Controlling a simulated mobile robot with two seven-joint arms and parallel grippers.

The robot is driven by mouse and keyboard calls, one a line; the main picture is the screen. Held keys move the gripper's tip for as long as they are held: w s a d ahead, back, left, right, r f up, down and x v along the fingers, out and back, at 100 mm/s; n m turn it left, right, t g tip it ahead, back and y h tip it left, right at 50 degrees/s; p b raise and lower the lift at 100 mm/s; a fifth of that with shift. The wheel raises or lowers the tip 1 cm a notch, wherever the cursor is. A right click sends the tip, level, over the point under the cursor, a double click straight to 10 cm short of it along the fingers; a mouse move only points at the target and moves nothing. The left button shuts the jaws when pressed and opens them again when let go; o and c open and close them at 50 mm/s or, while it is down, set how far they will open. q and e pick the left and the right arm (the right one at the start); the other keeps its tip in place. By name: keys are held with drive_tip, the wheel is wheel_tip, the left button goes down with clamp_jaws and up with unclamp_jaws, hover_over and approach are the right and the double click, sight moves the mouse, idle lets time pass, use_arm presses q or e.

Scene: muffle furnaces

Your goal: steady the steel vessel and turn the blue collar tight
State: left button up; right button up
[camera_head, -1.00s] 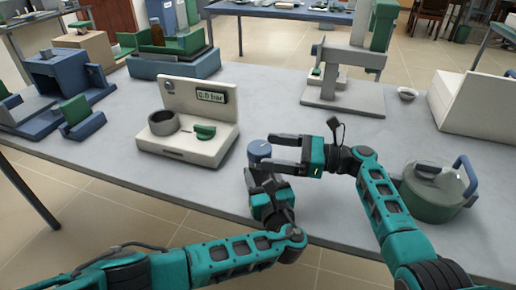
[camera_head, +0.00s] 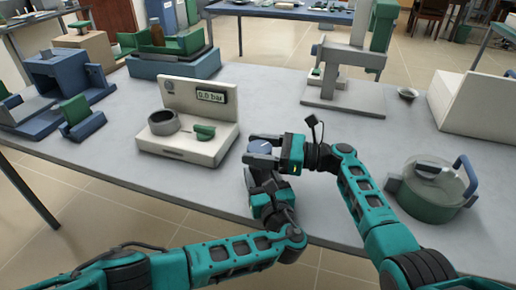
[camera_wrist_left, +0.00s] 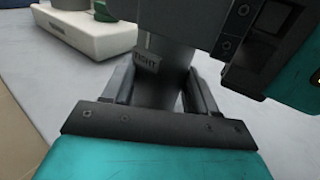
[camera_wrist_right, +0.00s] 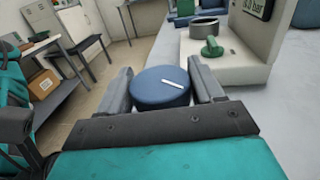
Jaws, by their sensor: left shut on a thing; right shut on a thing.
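The blue collar (camera_head: 262,145) with a white mark on top sits on the upright steel vessel near the table's front edge. In the right wrist view, the collar (camera_wrist_right: 160,92) lies between both fingers of my right gripper (camera_wrist_right: 162,86), which is shut on it. My left gripper (camera_head: 262,182) is lower and shut on the vessel's body. In the left wrist view, the grey steel vessel (camera_wrist_left: 160,88) stands between my left fingers (camera_wrist_left: 163,95), with a "TIGHT" label (camera_wrist_left: 147,62) on it. My arms hide most of the vessel in the head view.
A white station (camera_head: 195,150) with a ring, a green knob and a "0.0 bar" display (camera_head: 210,96) stands left of the vessel. A green pot with a clear lid (camera_head: 432,190) stands right of my right arm. A grey press (camera_head: 345,85) is behind.

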drive_tip(key=c, duration=0.3)
drive_tip(key=shift+c, duration=0.2)
drive_tip(key=shift+f+t, duration=0.1)
drive_tip(key=shift+t, duration=0.2)
drive_tip(key=shift+m+t, duration=0.5)
drive_tip(key=shift+m+t+h, duration=0.7)
drive_tip(key=shift+m+t, duration=0.3)
drive_tip(key=shift+t, duration=0.4)
drive_tip(key=o, duration=1)
